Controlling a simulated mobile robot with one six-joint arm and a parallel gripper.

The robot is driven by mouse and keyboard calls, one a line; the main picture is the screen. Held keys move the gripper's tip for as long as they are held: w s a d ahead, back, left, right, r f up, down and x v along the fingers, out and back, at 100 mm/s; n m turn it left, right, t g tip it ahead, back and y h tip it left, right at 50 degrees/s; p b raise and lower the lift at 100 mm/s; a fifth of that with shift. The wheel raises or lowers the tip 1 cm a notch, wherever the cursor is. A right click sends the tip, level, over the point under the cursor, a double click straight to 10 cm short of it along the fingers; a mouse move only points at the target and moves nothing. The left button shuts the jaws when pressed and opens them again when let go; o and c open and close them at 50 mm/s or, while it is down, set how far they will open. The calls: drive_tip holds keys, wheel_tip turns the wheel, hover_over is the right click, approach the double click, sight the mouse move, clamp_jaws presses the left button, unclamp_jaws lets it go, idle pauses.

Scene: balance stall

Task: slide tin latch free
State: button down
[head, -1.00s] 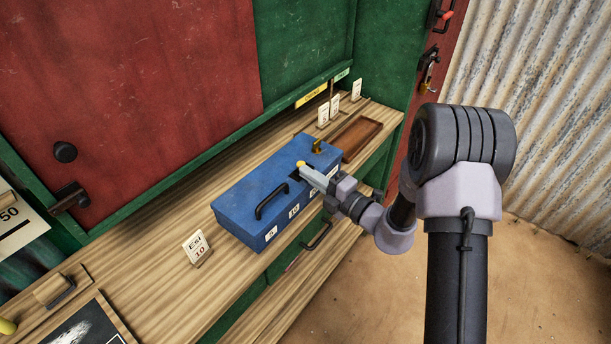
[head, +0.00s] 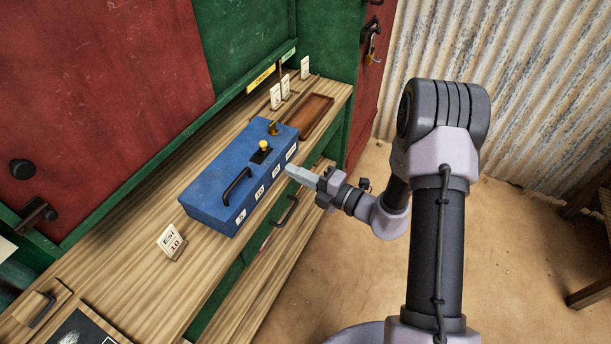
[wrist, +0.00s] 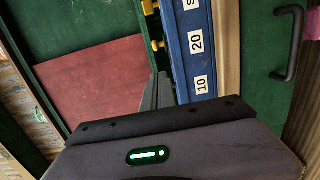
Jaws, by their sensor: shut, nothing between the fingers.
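The blue tin (head: 215,190) sits on the wooden counter with its lid down. On its lid are a black carry handle (head: 237,186), a yellow latch knob (head: 264,146) on a dark plate, and a brass piece (head: 273,128) at the far end. The tin's numbered side (wrist: 194,50) shows in the wrist view, with yellow knobs (wrist: 157,46) at its left edge. My gripper (head: 288,170) is shut and empty, just off the tin's front side, apart from the knob. Its fingers (wrist: 155,92) also show in the wrist view.
A brown wooden tray (head: 310,114) lies beyond the tin, with several small price cards behind it. A card reading "Esi 10" (head: 173,241) stands near the tin's left end. A drawer handle (head: 286,211) sits below the counter edge.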

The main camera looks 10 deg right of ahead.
drive_tip(key=v, duration=0.4)
drive_tip(key=shift+s+a+r, duration=0.1)
drive_tip(key=shift+a, duration=0.1)
drive_tip(key=s+a+r+n+g+y, duration=0.2)
drive_tip(key=s+a+r+n+g, duration=0.6)
drive_tip(key=n, duration=0.4)
drive_tip(key=s+a+r+n+g+h, duration=0.3)
drive_tip(key=s+r+n+g+h, duration=0.15)
drive_tip(key=s+n, duration=0.65)
drive_tip(key=s+d+r+n+t+h, duration=0.2)
drive_tip(key=s+d+n+h, duration=0.1)
drive_tip(key=n, duration=0.5)
drive_tip(key=s+d+r+n+t+h, duration=0.2)
drive_tip(key=d+r+n+t+h, duration=0.1)
drive_tip(key=d+n+h, duration=0.2)
drive_tip(key=d+n, duration=0.2)
drive_tip(key=n, duration=0.2)
drive_tip(key=shift+s+d+r+n+t, duration=0.15)
drive_tip(key=shift+s+n+t, duration=0.15)
drive_tip(key=shift+s+t, duration=0.05)
